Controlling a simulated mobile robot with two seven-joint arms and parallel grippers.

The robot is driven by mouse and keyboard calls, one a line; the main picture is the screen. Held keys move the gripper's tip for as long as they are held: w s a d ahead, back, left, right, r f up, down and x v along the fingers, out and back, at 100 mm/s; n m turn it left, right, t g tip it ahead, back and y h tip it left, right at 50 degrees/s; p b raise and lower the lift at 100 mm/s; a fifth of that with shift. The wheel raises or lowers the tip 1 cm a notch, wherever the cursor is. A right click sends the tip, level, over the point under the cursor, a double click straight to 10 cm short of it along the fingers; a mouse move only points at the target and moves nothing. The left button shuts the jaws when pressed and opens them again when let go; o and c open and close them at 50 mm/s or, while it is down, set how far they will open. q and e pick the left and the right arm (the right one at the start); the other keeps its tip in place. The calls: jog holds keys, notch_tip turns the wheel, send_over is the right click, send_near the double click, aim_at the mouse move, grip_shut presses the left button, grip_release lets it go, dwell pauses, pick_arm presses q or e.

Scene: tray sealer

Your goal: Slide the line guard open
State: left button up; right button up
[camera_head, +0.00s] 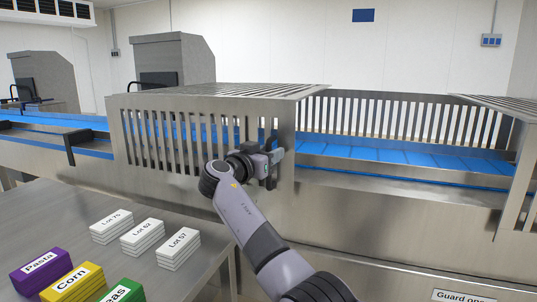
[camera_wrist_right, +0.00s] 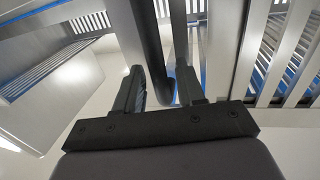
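The line guard (camera_head: 185,135) is a slatted steel cover over the blue conveyor, left of a gap where the belt lies bare. A dark upright handle (camera_head: 274,136) is on its front near the right end. My right gripper (camera_head: 270,163) is at this handle. In the right wrist view, the handle bar (camera_wrist_right: 151,45) comes down between the two fingers of my right gripper (camera_wrist_right: 162,90). The fingers are apart, and a gap shows between the bar and the right finger. My left gripper is not in view.
The blue belt (camera_head: 400,158) lies uncovered right of the guard. Another slatted cover (camera_head: 516,165) stands at the far right. A steel table (camera_head: 60,205) at the front left holds white lot stacks and coloured label stacks. A partly cut-off "Guard" sign (camera_head: 463,297) is at the lower right.

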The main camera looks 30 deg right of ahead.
jog(key=v, duration=0.7)
jog(key=shift+b, duration=0.3)
